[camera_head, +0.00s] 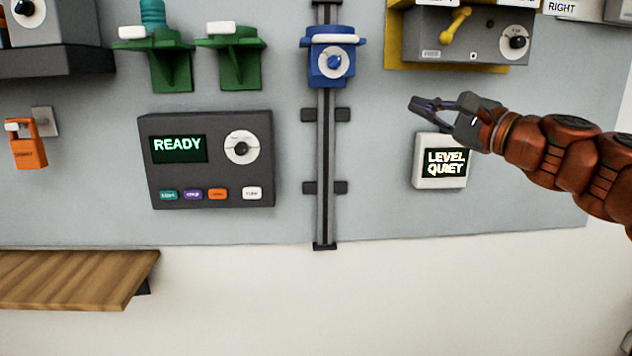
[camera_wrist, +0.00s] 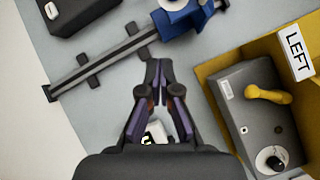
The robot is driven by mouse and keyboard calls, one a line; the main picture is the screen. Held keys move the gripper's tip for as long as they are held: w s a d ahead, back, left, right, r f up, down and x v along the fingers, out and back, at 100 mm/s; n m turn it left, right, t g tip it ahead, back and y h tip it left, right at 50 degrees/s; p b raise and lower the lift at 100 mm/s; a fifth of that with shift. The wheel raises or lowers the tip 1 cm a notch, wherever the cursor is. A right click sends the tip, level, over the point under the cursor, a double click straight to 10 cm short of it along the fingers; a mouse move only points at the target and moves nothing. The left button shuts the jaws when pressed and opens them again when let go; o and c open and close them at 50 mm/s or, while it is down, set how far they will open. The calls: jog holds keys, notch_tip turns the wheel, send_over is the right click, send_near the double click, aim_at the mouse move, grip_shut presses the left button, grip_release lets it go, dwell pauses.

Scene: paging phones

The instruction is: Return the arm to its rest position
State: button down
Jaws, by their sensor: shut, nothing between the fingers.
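My arm (camera_head: 570,150) reaches in from the right edge of the head view. My gripper (camera_head: 415,103) is shut and empty, in front of the grey wall panel (camera_head: 385,215). It is just above the small white box reading "LEVEL QUIET" (camera_head: 444,183) and to the right of the vertical rail (camera_head: 325,150). In the wrist view the fingertips of my gripper (camera_wrist: 153,62) are together, and part of the white box (camera_wrist: 157,130) shows between the finger linkages. No contact with any object is visible.
A blue carriage (camera_head: 326,75) sits high on the rail. A grey box with a yellow lever (camera_head: 468,40) is above my gripper. A dark console reading "READY" (camera_head: 205,190) is left of the rail. A wooden shelf (camera_head: 70,275) juts out lower left. The lower middle is clear.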

jog(key=s+a+f+n+g, duration=0.65)
jog(key=a+f, duration=0.25)
jog(key=a, duration=0.3)
jog(key=s+a+f+n+g+h+p, duration=0.1)
jog(key=s+a+f+n+g+h, duration=0.3)
jog(key=s+f, duration=0.65)
jog(key=s+d+f+n+g+h, duration=0.1)
jog(key=s+d+f+n+h, duration=0.1)
jog(key=s+f, duration=0.35)
jog(key=s+d+f+n+g+h, duration=0.1)
jog(key=s+d+f+g, duration=0.1)
jog(key=f, duration=0.6)
jog(key=s+d+f+n+g+h+p, duration=0.1)
jog(key=s+d+f+g+h, duration=0.3)
jog(key=s+d+f, duration=0.4)
jog(key=s+d+h, duration=0.1)
jog(key=s+d, duration=0.2)
jog(key=s, duration=0.1)
jog(key=shift+s+f+n, duration=0.25)
jog(key=shift+s+n, duration=0.1)
